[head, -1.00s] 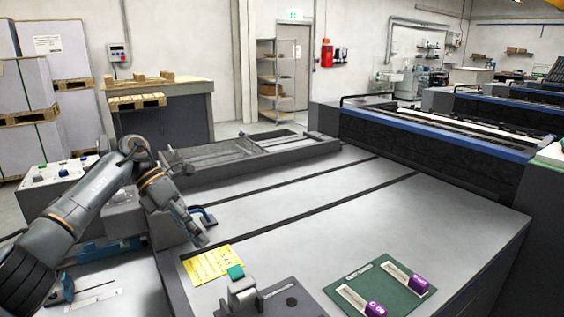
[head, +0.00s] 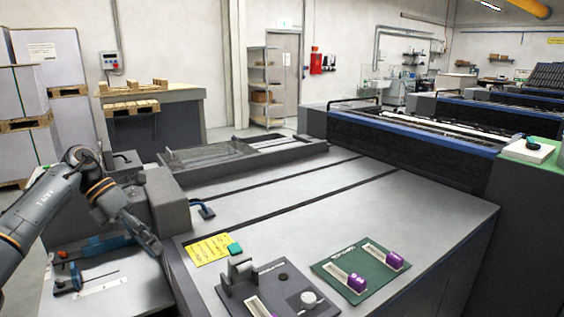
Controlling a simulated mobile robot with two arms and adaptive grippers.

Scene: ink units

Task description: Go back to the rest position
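My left gripper (head: 152,243) hangs from the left arm, pointing down and right beside the left edge of the machine's grey table (head: 310,225). It is too small to tell whether its fingers are open, and I make out nothing held in it. My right gripper is not in view. On the table, a green board (head: 340,279) carries purple-ended units (head: 357,283) in pale slots. A dark plate (head: 236,296) to its left bears a grey metal cylinder block (head: 240,268), a white knob (head: 308,299) and another purple-ended piece (head: 258,308).
A yellow sheet (head: 208,250) and a teal block (head: 235,249) lie near the table's front left. Blue-handled tools (head: 72,278) lie on a lower pale surface at the left. The table's middle is clear. Wrapped pallet stacks (head: 66,80) stand at the back left.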

